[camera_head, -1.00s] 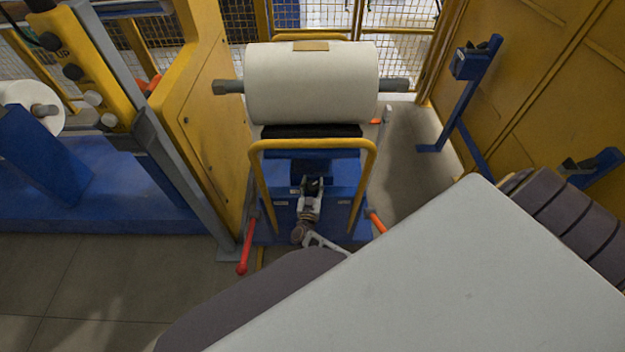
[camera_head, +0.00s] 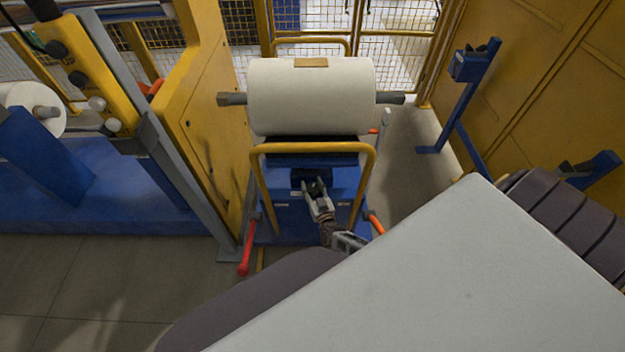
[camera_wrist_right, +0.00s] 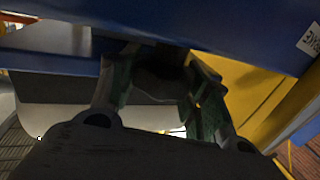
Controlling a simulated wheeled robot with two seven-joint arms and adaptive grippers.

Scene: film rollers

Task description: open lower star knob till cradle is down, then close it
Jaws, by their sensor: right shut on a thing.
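The cart's black cradle (camera_head: 285,160) shows under the large white film roll (camera_head: 310,96), which lies across it above the blue cart body (camera_head: 345,180). My right gripper (camera_head: 316,188) reaches to the cart's front, inside the yellow push handle (camera_head: 312,148). In the right wrist view its two fingers (camera_wrist_right: 160,88) are closed around a dark knob (camera_wrist_right: 158,80) under a blue edge. The knob's star shape is mostly hidden by the fingers and shadow. My left gripper is out of view.
Red-tipped levers (camera_head: 244,255) stick out low at the cart's sides. A yellow machine frame (camera_head: 215,120) stands close on the left, and a blue stand (camera_head: 460,100) by the yellow wall on the right. Grey floor (camera_head: 415,190) is free right of the cart.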

